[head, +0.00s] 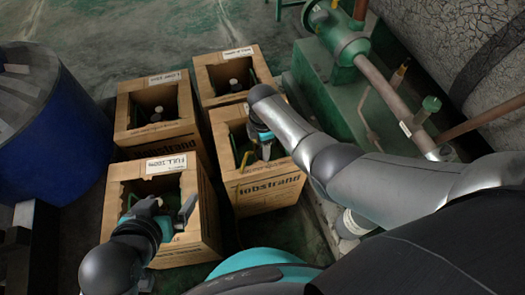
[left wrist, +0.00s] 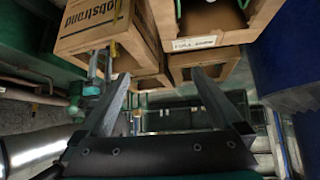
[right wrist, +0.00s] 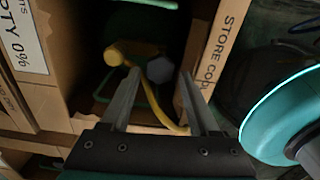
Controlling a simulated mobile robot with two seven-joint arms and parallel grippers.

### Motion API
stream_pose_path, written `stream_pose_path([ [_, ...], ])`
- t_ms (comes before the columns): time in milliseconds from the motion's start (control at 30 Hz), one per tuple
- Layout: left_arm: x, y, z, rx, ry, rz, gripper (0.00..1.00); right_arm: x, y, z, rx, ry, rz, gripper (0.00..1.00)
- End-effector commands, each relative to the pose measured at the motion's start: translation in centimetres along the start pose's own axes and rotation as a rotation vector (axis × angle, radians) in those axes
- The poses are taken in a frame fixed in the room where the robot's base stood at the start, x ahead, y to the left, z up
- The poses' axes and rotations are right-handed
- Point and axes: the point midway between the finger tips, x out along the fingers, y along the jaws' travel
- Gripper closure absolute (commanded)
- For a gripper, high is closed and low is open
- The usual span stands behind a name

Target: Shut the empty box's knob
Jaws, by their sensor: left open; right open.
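The empty box (head: 270,190) is the front right cardboard box; its "EMPTY 0%" label (right wrist: 24,42) shows in the right wrist view. My right gripper (head: 265,150) points down into its opening, jaws open. In the right wrist view, a grey faceted knob (right wrist: 160,69) appears just beyond and between the open fingertips (right wrist: 158,82); I cannot tell whether they touch it. A yellow hose with a round yellow end (right wrist: 113,56) is beside the knob. My left gripper (head: 170,212) is open and empty over the front left box, labelled full (head: 166,163).
Two more boxes stand behind, at back left (head: 152,125) and back right (head: 232,75), each holding a cylinder. A blue drum (head: 50,130) stands at the left. Green machinery with pipes (head: 335,90) is close on the right. The floor beyond the boxes is clear.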

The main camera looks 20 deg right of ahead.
Motion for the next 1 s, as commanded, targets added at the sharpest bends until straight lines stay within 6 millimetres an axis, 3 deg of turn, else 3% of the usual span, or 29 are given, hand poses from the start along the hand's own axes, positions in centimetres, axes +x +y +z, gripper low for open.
stream_pose_path([
  [400,1.4,2.2,-1.6,-0.007,0.207,0.060,0.00,1.6,0.0,0.0,0.000,0.000,0.000,0.39],
  [900,1.5,2.7,-2.0,-0.011,0.257,0.074,0.00,1.9,0.0,0.0,0.000,0.000,0.000,0.39],
  [1000,1.5,2.7,-2.0,-0.011,0.257,0.074,0.00,1.9,0.0,0.0,0.000,0.000,0.000,0.47],
])
